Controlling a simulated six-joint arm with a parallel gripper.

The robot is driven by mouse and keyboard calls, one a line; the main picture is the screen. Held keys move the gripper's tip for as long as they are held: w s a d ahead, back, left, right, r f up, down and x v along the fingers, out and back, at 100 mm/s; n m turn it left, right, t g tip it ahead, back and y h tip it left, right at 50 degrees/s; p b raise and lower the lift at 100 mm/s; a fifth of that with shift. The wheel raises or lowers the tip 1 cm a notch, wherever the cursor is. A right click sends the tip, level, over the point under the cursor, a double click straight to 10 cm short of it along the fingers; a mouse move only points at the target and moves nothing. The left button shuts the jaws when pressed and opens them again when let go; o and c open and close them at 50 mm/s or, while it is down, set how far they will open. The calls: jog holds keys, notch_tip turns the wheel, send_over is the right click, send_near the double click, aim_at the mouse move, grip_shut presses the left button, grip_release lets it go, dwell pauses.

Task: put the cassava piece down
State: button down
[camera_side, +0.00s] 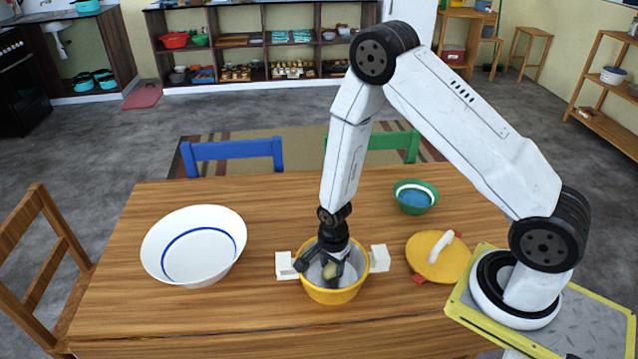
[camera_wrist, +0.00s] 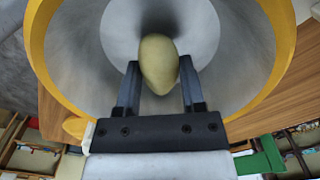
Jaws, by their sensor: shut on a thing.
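The cassava piece (camera_wrist: 158,62) is a pale yellow-green lump between my gripper's fingers in the wrist view. It also shows in the side view (camera_side: 329,270), inside the mouth of the pot. My gripper (camera_wrist: 158,85) is shut on it, pointing down into the pot (camera_side: 333,296). The pot is yellow outside and grey inside, with white blocky handles at both sides. In the wrist view the pot's yellow rim (camera_wrist: 39,45) surrounds the fingers and the piece. I cannot tell whether the piece touches the pot's floor.
A large white bowl with a blue ring (camera_side: 196,215) stands on the left of the wooden table (camera_side: 130,310). A yellow lid with a white handle (camera_side: 430,268) lies right of the pot. A small green bowl (camera_side: 416,208) stands behind the lid. Blue (camera_side: 232,150) and green chairs are behind the table.

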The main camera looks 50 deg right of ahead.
aim_at(333, 265)
jog(key=shift+f, duration=0.7)
jog(key=shift+f, duration=0.15)
jog(key=shift+c, duration=1)
grip_release()
notch_tip(333, 265, up, 12)
jog(key=shift+r, duration=0.2)
dwell(0.4)
